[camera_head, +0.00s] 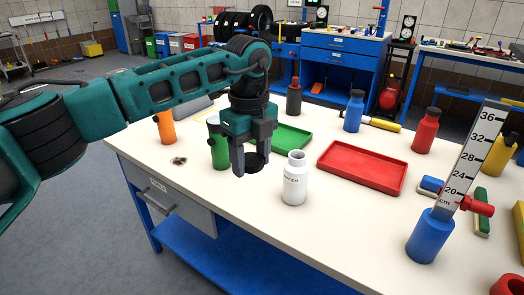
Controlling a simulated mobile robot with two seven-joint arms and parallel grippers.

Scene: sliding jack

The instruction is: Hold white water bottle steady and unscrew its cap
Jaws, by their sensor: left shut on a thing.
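The white water bottle (295,182) stands upright on the workbench, with dark lettering on its front. Its neck is bare and its mouth is open. My left gripper (251,158) is just left of the bottle, pointing down and apart from it. It is shut on a dark round cap (257,164), partly hidden by the fingers. No gripper is touching the bottle. My right gripper is not in view.
A green cylinder (219,150) stands close behind-left of my gripper. A green tray (291,138) lies behind, and a red tray (362,167) lies right of the bottle. A blue bottle (429,236) stands by an upright ruler. The bench front is clear.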

